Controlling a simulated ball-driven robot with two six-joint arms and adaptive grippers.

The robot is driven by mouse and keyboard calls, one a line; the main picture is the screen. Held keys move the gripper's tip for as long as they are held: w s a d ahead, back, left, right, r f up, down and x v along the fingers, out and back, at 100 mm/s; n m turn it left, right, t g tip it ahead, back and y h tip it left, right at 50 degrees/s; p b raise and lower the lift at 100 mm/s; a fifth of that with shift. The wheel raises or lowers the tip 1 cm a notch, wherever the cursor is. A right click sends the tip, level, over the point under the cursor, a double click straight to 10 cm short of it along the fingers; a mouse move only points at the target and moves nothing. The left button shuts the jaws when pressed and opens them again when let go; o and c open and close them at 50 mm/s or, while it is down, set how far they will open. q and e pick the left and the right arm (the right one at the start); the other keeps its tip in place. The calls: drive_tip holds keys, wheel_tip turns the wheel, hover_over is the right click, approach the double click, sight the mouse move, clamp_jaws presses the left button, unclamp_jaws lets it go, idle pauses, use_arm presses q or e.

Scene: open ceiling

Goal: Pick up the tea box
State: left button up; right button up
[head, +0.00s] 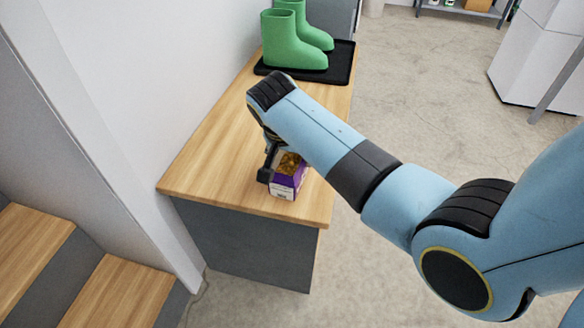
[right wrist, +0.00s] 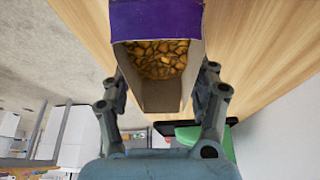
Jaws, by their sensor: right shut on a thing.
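The tea box (head: 287,183) is a small purple and white box with a brown-gold picture or contents on its top. It is at the front part of the wooden bench top in the head view; I cannot tell whether it touches the wood. My right gripper (head: 268,164) is at the box, partly hidden by my own arm. In the right wrist view the tea box (right wrist: 158,88) fills the space between the two fingers of my right gripper (right wrist: 162,85), which is shut on it. My left gripper is not in view.
The bench (head: 213,157) has a wooden top and grey sides, against a white wall. Green boots (head: 290,42) stand on a black tray (head: 340,65) at its far end. Wooden steps (head: 115,295) are at the lower left. Open floor (head: 430,110) lies to the right.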

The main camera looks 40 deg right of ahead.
drive_tip(key=c, duration=0.4)
